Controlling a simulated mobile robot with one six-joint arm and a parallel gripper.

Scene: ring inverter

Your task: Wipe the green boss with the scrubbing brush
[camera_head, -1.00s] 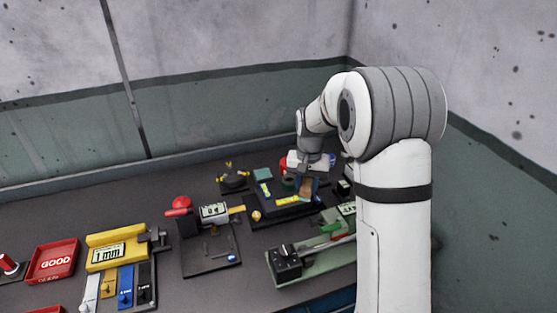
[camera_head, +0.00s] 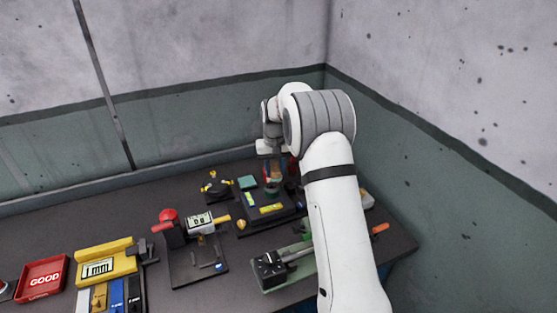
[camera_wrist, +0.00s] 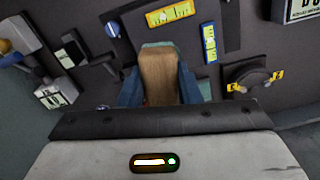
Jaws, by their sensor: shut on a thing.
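My gripper (camera_head: 272,163) is at the back of the bench, above a dark plate. It also shows in the wrist view (camera_wrist: 159,92), with its blue fingers shut on the brown block of the scrubbing brush (camera_wrist: 159,72). In the head view the brush (camera_head: 274,169) is small and partly covered by the gripper. The green boss (camera_head: 272,188) is a short dark green cylinder on the plate, just below the brush. I cannot tell whether the bristles touch it. The boss is hidden in the wrist view.
Yellow level vials (camera_head: 270,208) lie on the plate (camera_head: 275,220). A black round fixture with yellow knobs (camera_head: 216,187) stands to its left. A red-knobbed fixture (camera_head: 168,216), a green-based device (camera_head: 285,268) and a red GOOD tray (camera_head: 43,278) stand nearer. Bare bench shows at the back left.

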